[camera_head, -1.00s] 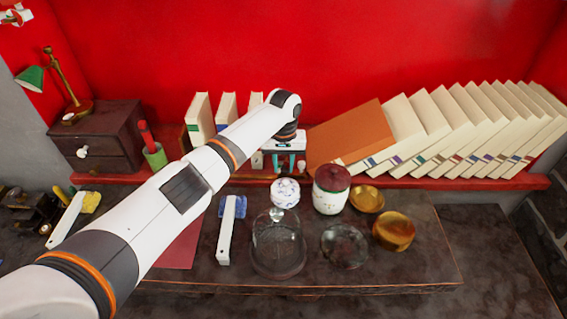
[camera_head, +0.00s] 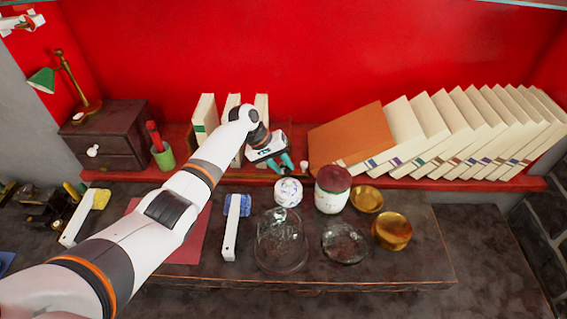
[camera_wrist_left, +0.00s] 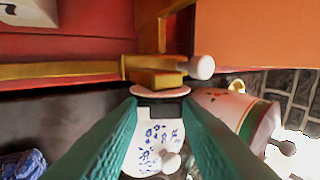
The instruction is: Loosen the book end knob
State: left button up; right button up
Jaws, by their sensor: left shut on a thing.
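The book end is a brass-coloured frame on the front of the red shelf. In the left wrist view its bar and block (camera_wrist_left: 155,72) show just past my fingertips. A pale round disc, which looks like the book end knob (camera_wrist_left: 160,90), sits between the teal fingertips of my left gripper (camera_head: 281,162). The fingers are shut on it; their contact is partly hidden. A separate white ball (camera_wrist_left: 202,67) sticks out to the right on the book end; it also shows in the head view (camera_head: 304,165). My right gripper is not in view.
An orange board (camera_head: 347,138) and leaning books (camera_head: 440,125) fill the shelf to the right. Upright books (camera_head: 206,117) stand left. Below the gripper are a blue-and-white pot (camera_head: 288,192), a red-lidded jar (camera_head: 332,195) and a glass dome (camera_head: 281,245).

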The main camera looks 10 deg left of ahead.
pick_arm(q)
jog(key=shift+a+h, duration=0.1)
jog(key=shift+h, duration=0.5)
jog(key=o, duration=1)
jog(key=b+v, duration=0.2)
jog(key=v, duration=1)
jog(key=shift+s+b, duration=0.1)
jog(key=shift+b, duration=0.2)
